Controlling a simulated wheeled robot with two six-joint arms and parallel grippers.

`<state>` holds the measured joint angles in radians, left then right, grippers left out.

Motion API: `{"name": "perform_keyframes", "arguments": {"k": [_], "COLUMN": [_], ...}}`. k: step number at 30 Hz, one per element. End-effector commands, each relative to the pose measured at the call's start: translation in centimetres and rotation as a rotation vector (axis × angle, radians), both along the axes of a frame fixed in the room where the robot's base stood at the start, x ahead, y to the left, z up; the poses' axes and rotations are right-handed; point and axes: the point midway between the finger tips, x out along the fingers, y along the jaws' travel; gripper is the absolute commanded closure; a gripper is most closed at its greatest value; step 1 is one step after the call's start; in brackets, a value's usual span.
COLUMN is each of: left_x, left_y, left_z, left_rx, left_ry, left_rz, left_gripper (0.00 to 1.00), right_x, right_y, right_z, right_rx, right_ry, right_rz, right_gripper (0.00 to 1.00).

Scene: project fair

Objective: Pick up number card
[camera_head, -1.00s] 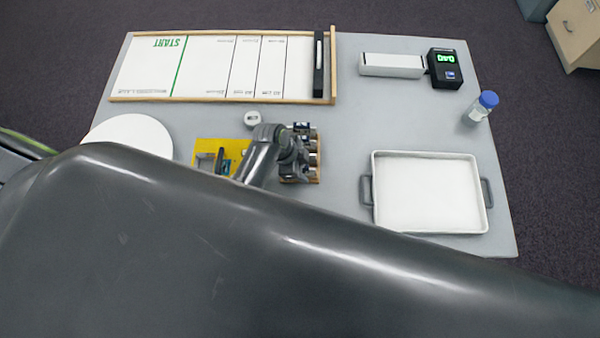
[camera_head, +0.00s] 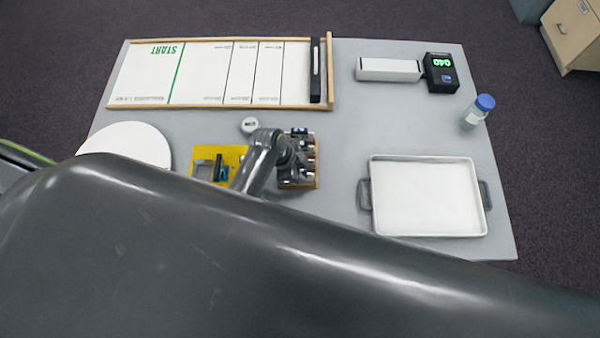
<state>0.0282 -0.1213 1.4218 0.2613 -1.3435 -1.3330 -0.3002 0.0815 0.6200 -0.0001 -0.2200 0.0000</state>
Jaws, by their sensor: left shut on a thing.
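My left gripper (camera_head: 293,163) is over a small wooden rack (camera_head: 313,183) near the front middle of the table. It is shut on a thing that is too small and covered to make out. The rack holds several small dark and silver items, partly hidden by the gripper. I cannot pick out a number card for sure in this view. A yellow mat (camera_head: 234,156) with a grey part and a dark part on it lies just left of my left wrist. My right gripper is not in view.
A white START board (camera_head: 205,75) with a wooden frame (camera_head: 331,75) lies at the back left. A white disc (camera_head: 128,142) is at left, a small round white item (camera_head: 250,125) behind my wrist. A handled tray (camera_head: 425,197), digital display (camera_head: 441,73) and blue-capped bottle (camera_head: 480,110) stand right.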

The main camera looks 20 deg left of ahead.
Motion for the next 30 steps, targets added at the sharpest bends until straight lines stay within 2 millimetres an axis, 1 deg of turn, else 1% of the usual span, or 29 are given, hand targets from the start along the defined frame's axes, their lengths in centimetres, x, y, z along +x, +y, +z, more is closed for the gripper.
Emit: {"name": "perform_keyframes", "arguments": {"k": [8,18,21,25,30], "left_x": [0.1,0.1,0.1,0.0,0.0], "left_y": [-0.1,0.0,0.0,-0.1,0.0], "left_z": [2.7,7.5,8.6,9.3,9.6], "left_rx": [-0.002,0.0,-0.001,-0.001,-0.001], "left_ry": [-0.003,-0.003,-0.003,-0.001,0.0], "left_rz": [0.001,0.0,0.0,0.0,0.001], "left_gripper": [1.0,1.0,1.0,1.0,1.0], "right_x": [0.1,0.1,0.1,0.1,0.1], "right_y": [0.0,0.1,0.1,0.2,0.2], "right_z": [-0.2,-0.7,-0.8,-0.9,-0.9], "right_rx": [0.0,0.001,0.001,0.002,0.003], "right_ry": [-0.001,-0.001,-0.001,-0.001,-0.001], "right_rz": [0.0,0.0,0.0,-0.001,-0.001], "right_gripper": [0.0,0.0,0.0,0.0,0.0]}}
